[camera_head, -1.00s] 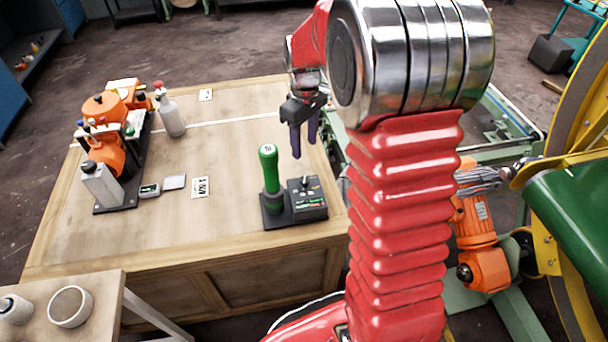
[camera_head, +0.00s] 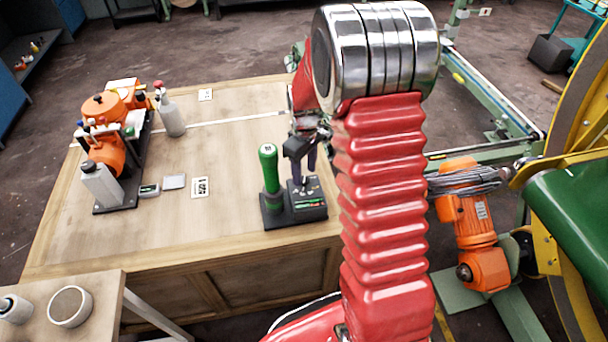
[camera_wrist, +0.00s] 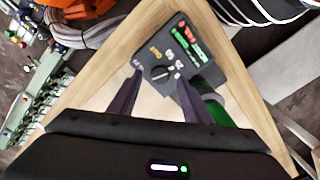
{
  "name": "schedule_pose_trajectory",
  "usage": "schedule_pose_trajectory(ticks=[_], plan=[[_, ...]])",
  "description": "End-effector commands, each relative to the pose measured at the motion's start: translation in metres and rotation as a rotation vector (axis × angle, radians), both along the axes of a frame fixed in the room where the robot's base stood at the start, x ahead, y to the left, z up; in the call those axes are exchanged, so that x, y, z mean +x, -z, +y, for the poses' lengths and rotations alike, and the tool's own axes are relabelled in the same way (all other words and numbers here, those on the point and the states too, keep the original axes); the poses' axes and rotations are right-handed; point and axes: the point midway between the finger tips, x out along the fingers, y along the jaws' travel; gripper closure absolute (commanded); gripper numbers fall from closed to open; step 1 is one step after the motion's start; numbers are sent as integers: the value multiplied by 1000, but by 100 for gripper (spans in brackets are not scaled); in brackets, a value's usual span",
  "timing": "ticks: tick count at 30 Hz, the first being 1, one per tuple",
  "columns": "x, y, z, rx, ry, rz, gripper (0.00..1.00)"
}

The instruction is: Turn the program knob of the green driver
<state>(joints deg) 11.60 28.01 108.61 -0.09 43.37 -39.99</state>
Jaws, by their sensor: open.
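The green driver (camera_head: 268,166) stands upright in a black dock (camera_head: 286,221) near the table's right front corner. The dock's control box (camera_head: 314,203) is to the driver's right. In the wrist view the box's panel (camera_wrist: 200,66) has white and yellow marks and green and red displays. The dark round program knob (camera_wrist: 160,73) shows on the panel between my fingertips. My gripper (camera_head: 303,176) is open, pointing down just above the box; it also shows in the wrist view (camera_wrist: 157,82). Contact with the knob cannot be told. The driver (camera_wrist: 216,112) is partly hidden there behind my right-hand finger.
A black rack (camera_head: 128,185) with orange tools and bottles stands at the table's left. A grey bottle (camera_head: 170,117) and small cards (camera_head: 200,187) lie or stand mid-table. The middle of the table (camera_head: 230,140) is clear.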

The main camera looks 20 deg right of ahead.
Motion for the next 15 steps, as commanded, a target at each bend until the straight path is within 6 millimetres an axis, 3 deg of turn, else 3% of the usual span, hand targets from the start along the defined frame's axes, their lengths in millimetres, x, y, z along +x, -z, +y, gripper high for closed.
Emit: schedule_pose_trajectory(ticks=[6,15], plan=[[0,19,1,0,-1,0,55],[0,21,1,-1,-1,0,55]])
